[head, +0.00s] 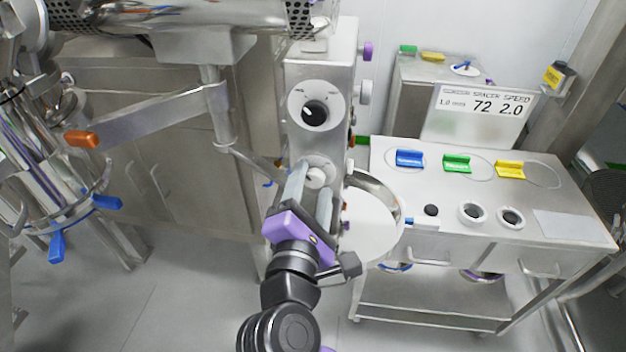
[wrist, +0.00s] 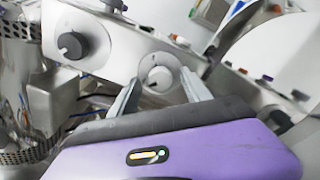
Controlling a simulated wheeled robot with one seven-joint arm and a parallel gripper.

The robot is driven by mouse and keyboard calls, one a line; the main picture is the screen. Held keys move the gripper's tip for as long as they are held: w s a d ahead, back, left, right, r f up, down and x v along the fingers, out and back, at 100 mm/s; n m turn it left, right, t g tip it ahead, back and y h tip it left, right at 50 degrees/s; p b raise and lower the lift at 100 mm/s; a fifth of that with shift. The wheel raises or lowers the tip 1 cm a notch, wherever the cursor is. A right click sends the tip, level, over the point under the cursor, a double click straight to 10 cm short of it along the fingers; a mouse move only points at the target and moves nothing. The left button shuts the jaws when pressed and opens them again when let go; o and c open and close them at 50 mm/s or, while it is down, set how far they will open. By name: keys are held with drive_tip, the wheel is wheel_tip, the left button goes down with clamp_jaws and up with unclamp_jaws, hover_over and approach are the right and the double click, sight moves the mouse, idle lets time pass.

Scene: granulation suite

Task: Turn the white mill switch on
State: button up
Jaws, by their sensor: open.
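The white mill switch (head: 317,175) is a round pale knob on a white disc, low on the front of the steel mill housing (head: 308,75). In the wrist view the switch (wrist: 159,77) shows between and beyond my fingertips. My gripper (head: 315,179), with a purple body, is open in front of the switch, one finger on each side of it. Nothing is held. I cannot tell whether the fingers touch the knob. My fingers and gripper body hide part of the switch's lower surround in the head view.
A dial with a dark knob (head: 315,113) sits above the switch; it also shows in the wrist view (wrist: 72,45). A round steel pan (head: 393,190) is close on the right. A steel bench (head: 400,232) stands further right. Floor at lower left (head: 190,290) is clear.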

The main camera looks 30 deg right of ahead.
drive_tip(key=shift+w+d, duration=0.35)
drive_tip(key=shift+w, duration=0.05)
drive_tip(key=shift+c, duration=0.5)
clamp_jaws()
